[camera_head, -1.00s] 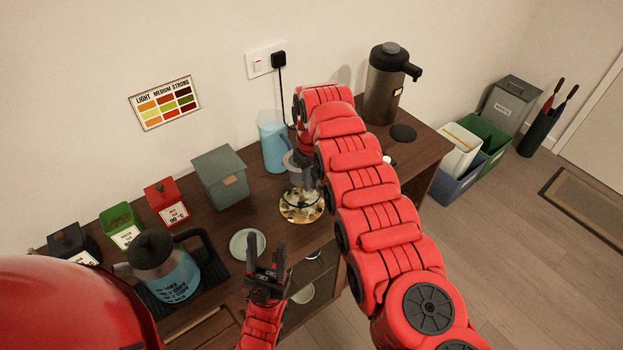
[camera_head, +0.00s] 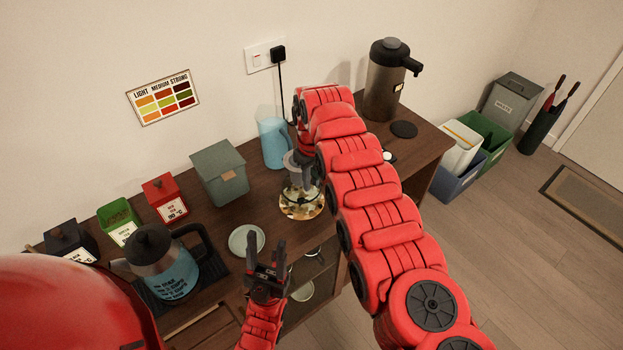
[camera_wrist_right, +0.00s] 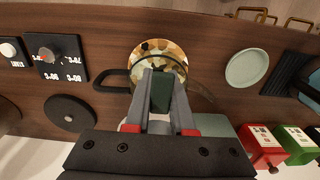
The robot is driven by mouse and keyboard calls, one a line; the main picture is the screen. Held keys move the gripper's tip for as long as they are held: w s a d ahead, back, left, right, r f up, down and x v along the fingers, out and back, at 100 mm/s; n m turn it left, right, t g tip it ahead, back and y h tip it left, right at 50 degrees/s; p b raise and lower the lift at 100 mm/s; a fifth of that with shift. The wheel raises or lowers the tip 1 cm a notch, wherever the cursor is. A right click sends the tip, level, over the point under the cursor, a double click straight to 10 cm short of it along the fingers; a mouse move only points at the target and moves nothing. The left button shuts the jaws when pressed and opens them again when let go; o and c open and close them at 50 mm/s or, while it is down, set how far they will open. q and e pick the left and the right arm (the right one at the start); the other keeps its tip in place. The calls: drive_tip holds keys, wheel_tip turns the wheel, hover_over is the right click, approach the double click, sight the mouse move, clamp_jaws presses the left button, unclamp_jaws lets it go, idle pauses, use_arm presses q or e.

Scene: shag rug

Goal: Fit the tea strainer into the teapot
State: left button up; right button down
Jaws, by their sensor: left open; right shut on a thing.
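The teapot (camera_wrist_right: 203,93) looks like clear glass with a black handle (camera_wrist_right: 112,80). It stands on a round patterned mat (camera_head: 303,212), which also shows in the right wrist view (camera_wrist_right: 150,50). My right gripper (camera_wrist_right: 160,78) is over the teapot and shut on a small dark part, which I take to be the tea strainer's grip (camera_wrist_right: 161,92). The strainer's basket is mostly hidden by the fingers, so I cannot tell whether it is inside the teapot's mouth. My left gripper (camera_head: 267,243) is open and empty, in front of the pale saucer (camera_head: 246,239).
A blue kettle (camera_head: 170,278) with a black lid stands at the left. Red (camera_head: 165,196) and green (camera_head: 118,218) tins and a grey-green box (camera_head: 220,175) line the back.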

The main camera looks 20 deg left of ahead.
drive_tip(key=shift+f, duration=0.3)
drive_tip(key=shift+f+b, duration=0.15)
drive_tip(key=shift+b, duration=0.15)
drive_tip(key=shift+f+b, duration=0.3)
drive_tip(key=shift+f, duration=0.05)
drive_tip(key=shift+r, duration=0.2)
drive_tip(key=c, duration=0.7)
unclamp_jaws()
drive_tip(key=shift+r, duration=0.1)
